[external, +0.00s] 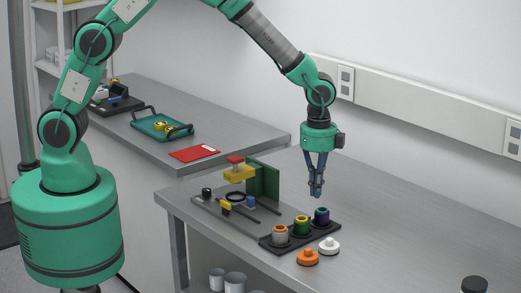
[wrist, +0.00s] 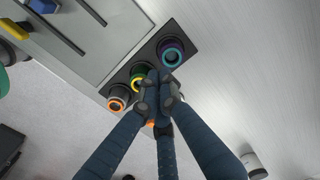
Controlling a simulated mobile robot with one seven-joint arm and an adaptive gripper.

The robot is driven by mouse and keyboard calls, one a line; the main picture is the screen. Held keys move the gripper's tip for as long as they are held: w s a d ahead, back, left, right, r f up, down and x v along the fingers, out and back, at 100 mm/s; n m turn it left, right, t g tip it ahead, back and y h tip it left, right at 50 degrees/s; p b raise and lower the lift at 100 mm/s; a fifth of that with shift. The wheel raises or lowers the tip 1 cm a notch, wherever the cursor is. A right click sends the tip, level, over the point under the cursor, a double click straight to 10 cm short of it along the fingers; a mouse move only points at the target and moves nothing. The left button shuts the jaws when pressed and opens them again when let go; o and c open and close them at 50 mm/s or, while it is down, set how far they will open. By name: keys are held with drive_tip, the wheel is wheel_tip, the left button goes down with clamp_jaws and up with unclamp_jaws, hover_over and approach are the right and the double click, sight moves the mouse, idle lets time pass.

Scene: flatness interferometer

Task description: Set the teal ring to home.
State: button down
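The teal ring (wrist: 172,56) sits around the top of a dark purple round post at one end of a black holder strip (wrist: 122,89). In the external view the teal ring (external: 322,210) is small, at the far right end of the strip. My gripper (external: 316,193) points down above and behind that end, clear of it. In the wrist view my gripper (wrist: 158,88) has its fingertips together with nothing seen between them; they cover part of the strip beside the ring. No home mark can be made out.
The strip also holds a yellow-green post (external: 302,225) and an orange-topped post (external: 280,234). An orange knob (external: 308,257) and a white knob (external: 329,246) stand in front. A grey plate (external: 208,210) with a green upright (external: 264,178) lies left. The bench right is mostly clear.

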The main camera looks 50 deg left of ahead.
drive_tip(key=shift+f, duration=2.1)
drive_tip(key=shift+f+b, duration=0.35)
drive_tip(key=shift+f, duration=0.55)
drive_tip(key=shift+s+a+f, duration=0.15)
drive_tip(key=shift+s+f, duration=0.05)
drive_tip(key=shift+f, duration=0.05)
drive_tip(key=shift+s+a+f, duration=0.1)
wheel_tip(320, 180, up, 15)
drive_tip(key=p, duration=0.2)
drive_tip(key=shift+w+d+p, duration=0.25)
drive_tip(key=shift+w+p, duration=0.05)
drive_tip(key=shift+w, duration=0.05)
drive_tip(key=shift+r, duration=0.25)
